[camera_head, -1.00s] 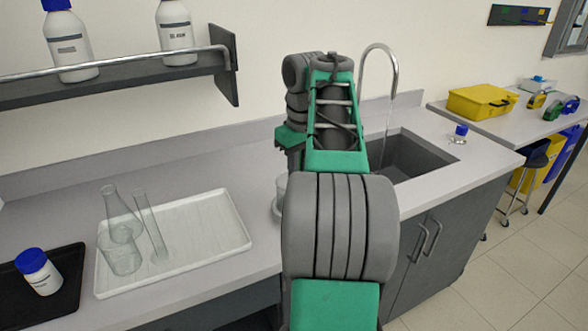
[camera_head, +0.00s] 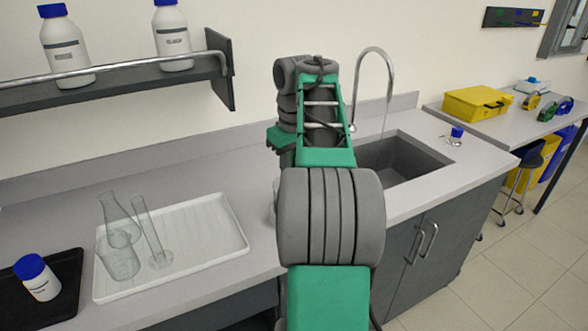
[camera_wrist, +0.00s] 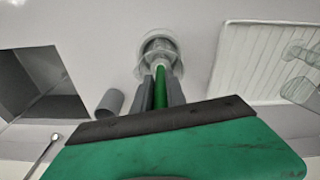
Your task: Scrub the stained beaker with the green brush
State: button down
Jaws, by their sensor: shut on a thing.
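My gripper (camera_wrist: 161,88) is shut on the green brush (camera_wrist: 160,84), whose handle runs between the two grey fingers in the wrist view. The brush's pale head lies over or in the mouth of a clear round beaker (camera_wrist: 144,44) on the counter. I cannot tell how deep the head sits or whether it touches the wall, and no stain can be made out. In the head view my arm hides the gripper, the brush and nearly all of the beaker.
A white tray (camera_head: 215,248) with clear glassware stands to the left. A black tray (camera_head: 68,270) holds a blue-capped bottle (camera_head: 38,280). The sink (camera_head: 400,160) and tap (camera_head: 357,85) are to the right. A grey cylinder (camera_wrist: 109,103) stands near the fingers. A bottle shelf (camera_head: 120,83) hangs at upper left.

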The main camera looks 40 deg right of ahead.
jog(key=shift+s+a+r+p, duration=0.15)
jog(key=shift+s+r+p, duration=0.1)
jog(key=shift+s+p, duration=0.25)
dwell(2.2)
jog(key=shift+w, duration=0.15)
